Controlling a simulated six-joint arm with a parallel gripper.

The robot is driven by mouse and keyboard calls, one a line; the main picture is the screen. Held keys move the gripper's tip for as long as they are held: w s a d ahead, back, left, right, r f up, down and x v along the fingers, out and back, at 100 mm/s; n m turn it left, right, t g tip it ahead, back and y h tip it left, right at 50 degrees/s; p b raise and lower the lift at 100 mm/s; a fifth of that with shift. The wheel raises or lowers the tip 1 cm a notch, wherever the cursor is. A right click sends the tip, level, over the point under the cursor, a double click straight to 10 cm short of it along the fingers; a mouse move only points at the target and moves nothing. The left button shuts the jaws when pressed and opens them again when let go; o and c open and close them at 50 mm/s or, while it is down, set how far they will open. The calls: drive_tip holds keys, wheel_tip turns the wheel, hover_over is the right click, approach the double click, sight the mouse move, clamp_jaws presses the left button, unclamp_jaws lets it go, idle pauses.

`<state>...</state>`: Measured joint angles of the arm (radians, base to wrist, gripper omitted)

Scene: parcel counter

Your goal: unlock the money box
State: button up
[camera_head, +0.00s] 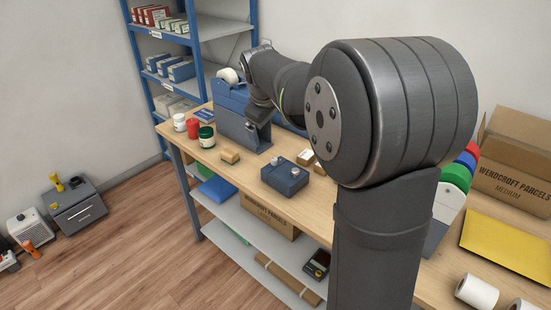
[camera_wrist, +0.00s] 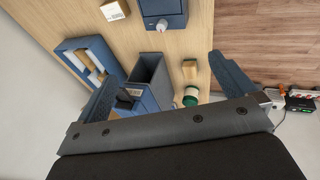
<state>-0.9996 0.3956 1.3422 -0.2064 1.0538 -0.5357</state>
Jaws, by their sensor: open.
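A small dark blue box (camera_head: 284,179), likely the money box, sits near the counter's front edge. Two small pale knob-like parts show on it; I cannot tell whether one is a key. In the wrist view the blue box (camera_wrist: 163,10) is at the top edge, with a round pale part on the side facing me. My gripper (camera_wrist: 163,72) is open, its fingers wide apart with nothing held between them. It hangs over the tall grey-blue bin (camera_wrist: 152,71), away from the blue box. In the head view my gripper (camera_head: 259,112) is partly hidden by my wrist.
My arm hides the counter's middle right. A yellow envelope (camera_head: 507,238) lies far right.

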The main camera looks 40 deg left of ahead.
drive_tip(key=shift+s+r, duration=0.1)
drive_tip(key=shift+r, duration=0.25)
